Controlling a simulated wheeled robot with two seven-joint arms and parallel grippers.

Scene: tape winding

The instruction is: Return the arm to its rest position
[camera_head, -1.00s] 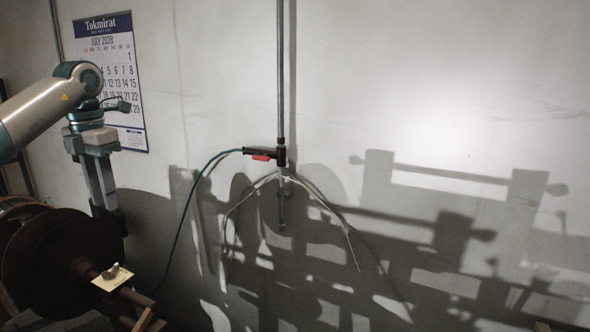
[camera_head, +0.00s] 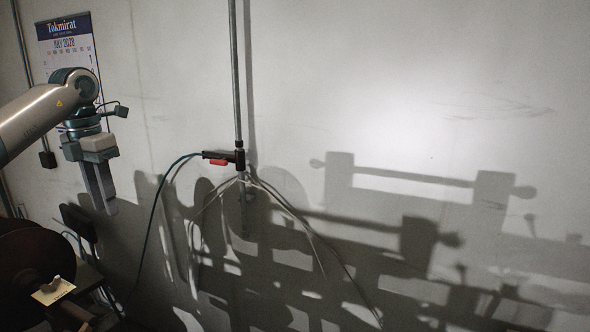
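My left arm (camera_head: 40,115) comes in from the left edge, silver and teal. Its wrist is bent so that my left gripper (camera_head: 106,207) points down in front of the wall. The gripper is above and to the right of a dark round reel (camera_head: 28,268) and apart from it. Its fingers are seen nearly edge-on and look close together, so the gap between them cannot be judged. I see nothing held in them. My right arm and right gripper are not in view.
A calendar (camera_head: 62,27) hangs on the wall behind the arm. A vertical pipe (camera_head: 235,80) has a black and red tool (camera_head: 218,157) with a green hose (camera_head: 150,235). A pale card (camera_head: 53,291) sits by the reel. Shadows cover the lower wall; the right is bare wall.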

